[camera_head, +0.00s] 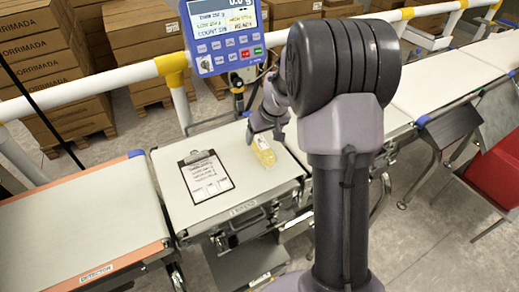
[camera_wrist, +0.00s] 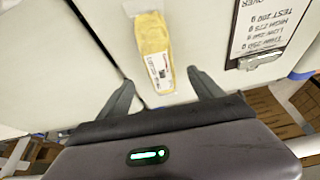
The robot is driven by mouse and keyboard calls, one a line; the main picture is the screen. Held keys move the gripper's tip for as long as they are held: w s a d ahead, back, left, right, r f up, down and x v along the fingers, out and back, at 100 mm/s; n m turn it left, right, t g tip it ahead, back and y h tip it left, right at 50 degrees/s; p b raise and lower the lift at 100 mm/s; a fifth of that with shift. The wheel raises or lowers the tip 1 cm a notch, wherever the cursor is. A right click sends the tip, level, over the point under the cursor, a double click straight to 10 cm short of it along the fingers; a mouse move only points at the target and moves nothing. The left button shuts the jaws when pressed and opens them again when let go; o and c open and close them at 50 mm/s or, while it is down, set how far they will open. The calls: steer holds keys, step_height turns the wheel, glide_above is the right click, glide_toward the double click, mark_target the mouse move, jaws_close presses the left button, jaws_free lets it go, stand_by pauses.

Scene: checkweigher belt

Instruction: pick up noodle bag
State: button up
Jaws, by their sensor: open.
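The noodle bag (camera_head: 264,151) is a yellow pack lying on the white weighing plate (camera_head: 174,208), near the plate's right side. In the wrist view the noodle bag (camera_wrist: 154,52) shows a white label and lies just beyond my fingertips, lined up with the gap between them. My gripper (camera_wrist: 159,78) is open and empty, with one finger to each side of the bag's near end. In the head view my gripper (camera_head: 265,128) is right behind the bag, partly hidden by my own arm.
A clipboard (camera_head: 206,178) lies on the plate left of the bag. A blue scale display (camera_head: 222,30) stands behind the plate on a post. White-and-yellow rails (camera_head: 130,76) run behind the belts. A left belt (camera_head: 80,225) and right belts (camera_head: 440,82) flank the plate.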

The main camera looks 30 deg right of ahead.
mark_target(261, 142)
steer(key=b+x, duration=0.1)
steer(key=x, duration=0.2)
steer(key=b+x, duration=0.1)
steer(key=x, duration=0.1)
steer(key=shift+s+f+b, duration=0.3)
steer(key=shift+s+f, duration=0.05)
steer(key=shift+f, duration=0.05)
steer(key=shift+a+r, duration=0.1)
steer(key=shift+r, duration=0.1)
steer(key=shift+c, duration=0.3)
jaws_close()
